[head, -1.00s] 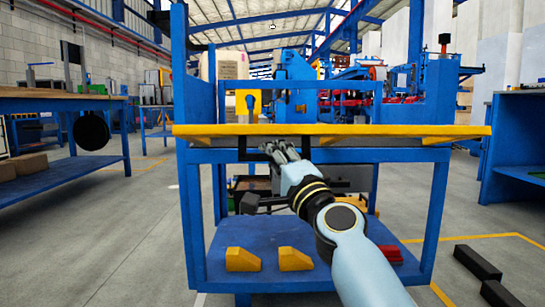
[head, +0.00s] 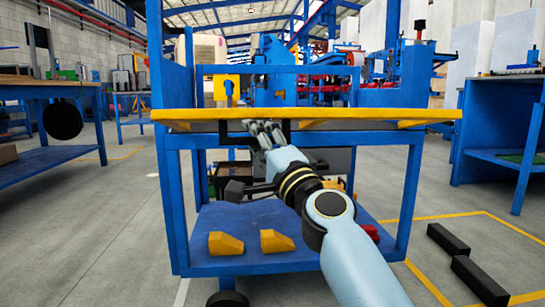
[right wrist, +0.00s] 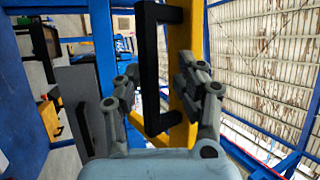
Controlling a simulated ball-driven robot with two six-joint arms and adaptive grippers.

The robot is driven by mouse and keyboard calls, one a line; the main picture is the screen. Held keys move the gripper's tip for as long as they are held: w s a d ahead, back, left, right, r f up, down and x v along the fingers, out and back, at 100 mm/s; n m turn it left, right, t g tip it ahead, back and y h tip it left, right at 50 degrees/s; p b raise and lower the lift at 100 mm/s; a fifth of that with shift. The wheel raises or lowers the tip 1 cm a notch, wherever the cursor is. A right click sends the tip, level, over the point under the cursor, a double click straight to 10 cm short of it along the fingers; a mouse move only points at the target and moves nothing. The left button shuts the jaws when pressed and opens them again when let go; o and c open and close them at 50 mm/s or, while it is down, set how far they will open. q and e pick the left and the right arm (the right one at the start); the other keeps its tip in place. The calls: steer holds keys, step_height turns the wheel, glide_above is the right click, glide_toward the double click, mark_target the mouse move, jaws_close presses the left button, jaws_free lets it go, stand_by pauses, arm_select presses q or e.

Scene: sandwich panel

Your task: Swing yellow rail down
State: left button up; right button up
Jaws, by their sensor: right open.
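The yellow rail (head: 370,113) lies level across the front of the blue bench frame in the head view. A black bracket-shaped handle (head: 287,131) hangs from its front. My right gripper (head: 262,129) is just below the rail at this handle, with its fingers open. In the right wrist view, the black handle (right wrist: 150,75) stands between the two spread fingers of the right gripper (right wrist: 158,95), with a visible gap on each side. The yellow rail (right wrist: 187,38) runs behind the handle. I cannot tell whether the palm touches the handle. My left gripper is not in view.
The bench's blue lower shelf (head: 250,215) holds two yellow wedge blocks (head: 226,243). A workbench (head: 50,88) stands at the left and a blue table (head: 500,120) at the right. Black bars (head: 478,280) lie on the floor at the right. Floor beside the bench is open.

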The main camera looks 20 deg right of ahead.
steer(key=v, duration=1)
steer(key=shift+s, duration=0.35)
